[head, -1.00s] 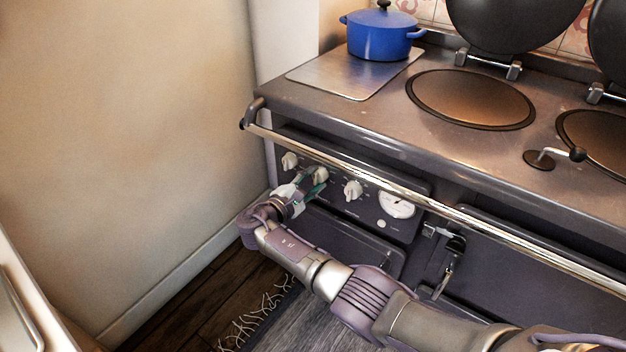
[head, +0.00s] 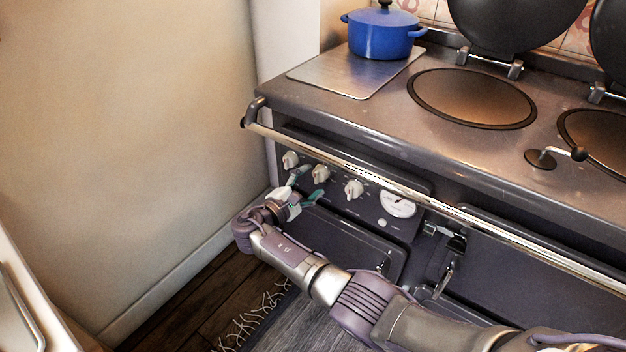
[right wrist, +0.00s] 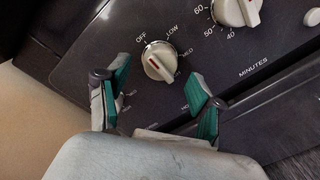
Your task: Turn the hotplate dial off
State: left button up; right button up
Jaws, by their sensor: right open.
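The hotplate dial, a cream knob marked OFF, LOW and higher heats, shows in the right wrist view (right wrist: 160,61). It has a raised ridge with a red mark; I cannot tell surely which label it points at. In the head view it appears to be the middle dial (head: 320,174) on the dark front panel. My right gripper (head: 308,186) is open, just below and in front of the dials. Its green-padded fingertips (right wrist: 162,92) stand on either side of the dial's lower part in the wrist view, apparently holding nothing. My left gripper is out of view.
Another cream dial (head: 290,160) is to the left and a third (head: 353,190) to the right, beside a round gauge (head: 397,204). A metal rail (head: 360,180) runs above them. A blue pot (head: 382,35) stands on the cooker top. A wall is at the left.

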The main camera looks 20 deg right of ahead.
jog(key=v, duration=0.6)
jog(key=shift+f, duration=0.15)
